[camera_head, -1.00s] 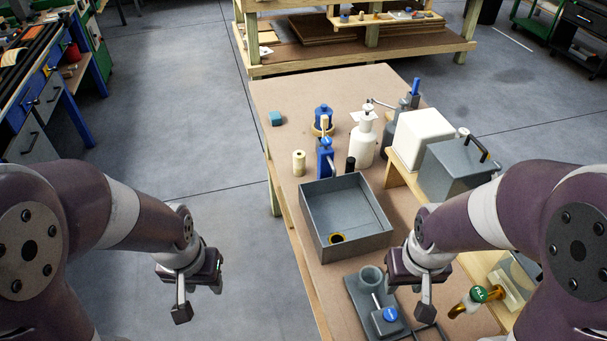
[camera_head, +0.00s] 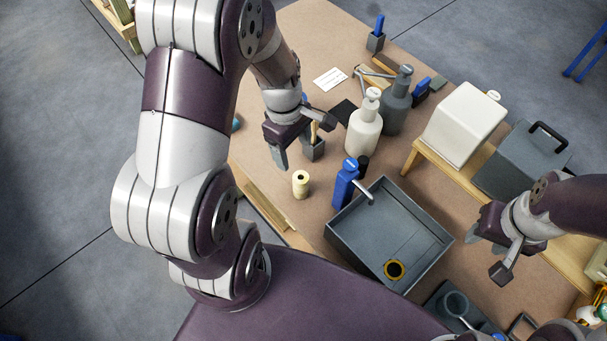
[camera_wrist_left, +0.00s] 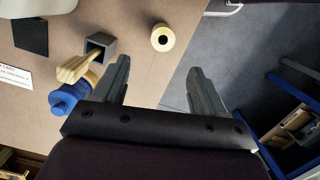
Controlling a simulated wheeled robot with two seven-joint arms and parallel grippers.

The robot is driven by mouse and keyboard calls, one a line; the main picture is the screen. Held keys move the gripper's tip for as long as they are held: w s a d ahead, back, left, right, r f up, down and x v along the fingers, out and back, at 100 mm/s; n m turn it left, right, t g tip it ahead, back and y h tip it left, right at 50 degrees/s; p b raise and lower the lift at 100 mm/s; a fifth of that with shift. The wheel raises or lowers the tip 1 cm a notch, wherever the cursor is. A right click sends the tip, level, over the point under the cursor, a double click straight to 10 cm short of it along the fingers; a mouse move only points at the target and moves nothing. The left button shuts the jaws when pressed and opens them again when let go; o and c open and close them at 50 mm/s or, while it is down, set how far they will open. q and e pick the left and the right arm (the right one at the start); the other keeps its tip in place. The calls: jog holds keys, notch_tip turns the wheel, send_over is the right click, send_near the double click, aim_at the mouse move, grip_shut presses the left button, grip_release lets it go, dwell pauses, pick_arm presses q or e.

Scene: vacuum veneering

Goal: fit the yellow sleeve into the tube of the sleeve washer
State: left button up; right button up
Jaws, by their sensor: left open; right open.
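The pale yellow sleeve (camera_head: 301,185), a short cylinder with a dark hole in its top, stands upright on the table left of the blue bottle. It also shows in the left wrist view (camera_wrist_left: 163,38), beyond and between the open fingers. My left gripper (camera_head: 302,141) is open and empty, beyond the sleeve and above the table. The gripper also shows in the left wrist view (camera_wrist_left: 158,68). The grey sleeve washer (camera_head: 455,304) with its round open tube is at the bottom, partly cut off and partly hidden by my body. My right gripper (camera_head: 486,256) is open and empty, right of the grey basin.
A grey basin (camera_head: 345,232) with a yellow-rimmed hole lies between the sleeve and the washer. A blue pump bottle (camera_head: 344,184) stands close right of the sleeve. White (camera_head: 364,130) and grey (camera_head: 395,105) bottles and a small grey holder (camera_head: 314,150) stand farther back.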

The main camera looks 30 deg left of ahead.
aim_at(300, 177)
pick_arm(q)
jog(key=f, duration=0.3)
jog(key=d+f, duration=0.1)
jog(key=f, duration=0.3)
jog(key=d+f, duration=0.1)
jog(key=f, duration=0.2)
jog(key=shift+s+f, duration=0.2)
jog(key=shift+s, duration=0.1)
jog(key=c, duration=1.1)
jog(key=shift+r, duration=0.1)
jog(key=shift+c, duration=0.2)
